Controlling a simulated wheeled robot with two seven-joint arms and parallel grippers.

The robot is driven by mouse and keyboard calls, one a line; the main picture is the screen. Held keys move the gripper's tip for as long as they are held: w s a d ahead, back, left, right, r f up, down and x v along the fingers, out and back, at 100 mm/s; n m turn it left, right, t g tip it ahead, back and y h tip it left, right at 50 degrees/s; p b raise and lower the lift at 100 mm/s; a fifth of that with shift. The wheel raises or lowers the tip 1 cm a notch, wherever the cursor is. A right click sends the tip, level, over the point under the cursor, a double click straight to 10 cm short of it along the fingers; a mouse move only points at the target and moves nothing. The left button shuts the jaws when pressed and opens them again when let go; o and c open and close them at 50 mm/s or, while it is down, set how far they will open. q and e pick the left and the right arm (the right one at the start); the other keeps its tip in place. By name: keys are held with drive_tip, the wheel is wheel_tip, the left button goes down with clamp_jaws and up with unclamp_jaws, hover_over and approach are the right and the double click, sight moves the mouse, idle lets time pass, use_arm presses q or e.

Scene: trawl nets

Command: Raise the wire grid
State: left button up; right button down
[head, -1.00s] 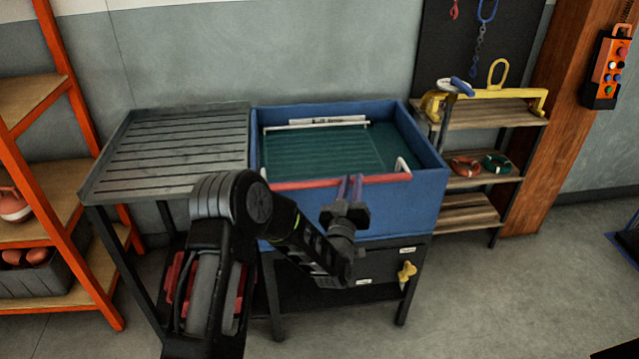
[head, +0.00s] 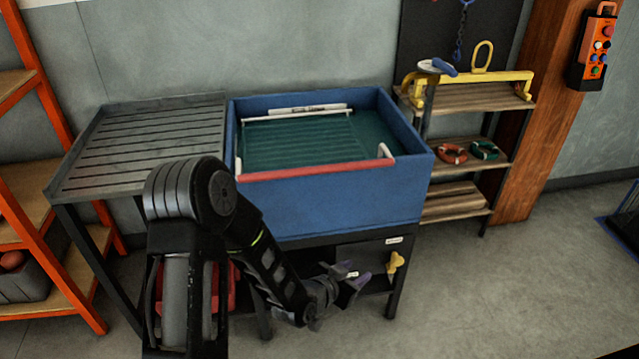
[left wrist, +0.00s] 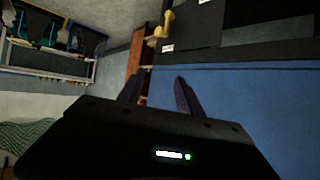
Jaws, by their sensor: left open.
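The wire grid (head: 297,138) lies low in the blue tub (head: 330,206), in dark green liquid or against a green bottom; I cannot tell which. It has a pale frame. A red bar (head: 318,170) with white ends runs along the tub's front edge and looks joined to the grid. My left gripper (head: 352,276) is open and empty, below and in front of the tub, apart from the red bar. In the left wrist view its two fingers (left wrist: 157,92) have nothing between them, with the tub's blue wall to the right. My right gripper is not in view.
A grey slatted drain table (head: 140,145) adjoins the tub's left side. A yellow valve handle (head: 395,264) sticks out under the tub, close to my left gripper. Orange shelves (head: 40,190) stand left, wooden shelves (head: 455,155) right. The floor at front right is clear.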

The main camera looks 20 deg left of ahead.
use_arm(q)
drive_tip(key=s+a+f+m+g+b, duration=0.2)
drive_tip(key=a+f+m, duration=0.1)
drive_tip(key=m, duration=0.1)
drive_tip(key=m+t+b, duration=0.4)
drive_tip(key=m+t, duration=0.2)
drive_tip(key=m, duration=0.5)
approach(313, 173)
drive_tip(key=w, duration=0.4)
drive_tip(key=shift+s+d+f, duration=0.1)
drive_tip(key=shift+d+f, duration=0.25)
drive_tip(key=shift+f, duration=0.1)
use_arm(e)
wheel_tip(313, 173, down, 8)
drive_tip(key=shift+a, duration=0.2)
use_arm(q)
drive_tip(key=shift+x, duration=3.95)
drive_tip(key=shift+r, duration=0.15)
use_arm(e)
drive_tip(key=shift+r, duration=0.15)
